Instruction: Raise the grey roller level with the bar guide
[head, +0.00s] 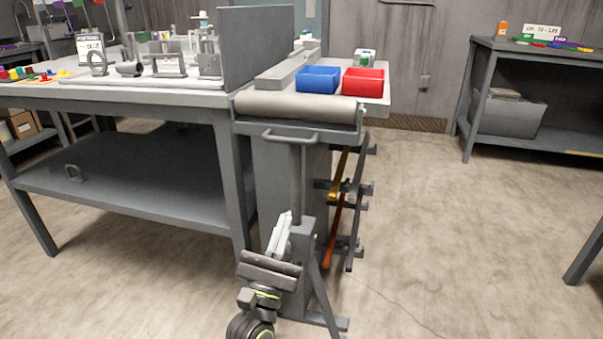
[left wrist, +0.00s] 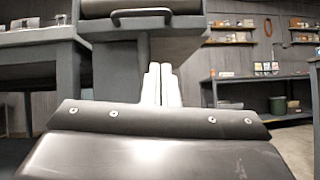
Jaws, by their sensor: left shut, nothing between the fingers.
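The grey roller (head: 295,106) is a long horizontal cylinder on top of a stand with a single post (head: 296,185) and splayed legs. A U-shaped handle (head: 290,136) sits just below the roller. Behind the roller a long grey block (head: 288,68) runs away from me; I cannot tell whether it is the bar guide. My left gripper (head: 284,222) is shut and empty, low beside the post and below the handle. In the left wrist view its pale fingers (left wrist: 161,85) point up together, with the handle (left wrist: 142,14) and roller (left wrist: 138,4) above. My right gripper is out of view.
A blue bin (head: 318,79) and a red bin (head: 363,82) stand on a tray behind the roller. A workbench (head: 110,95) with metal fixtures is at left. A rack (head: 350,190) holding coloured bars stands right of the post. The floor at right is clear.

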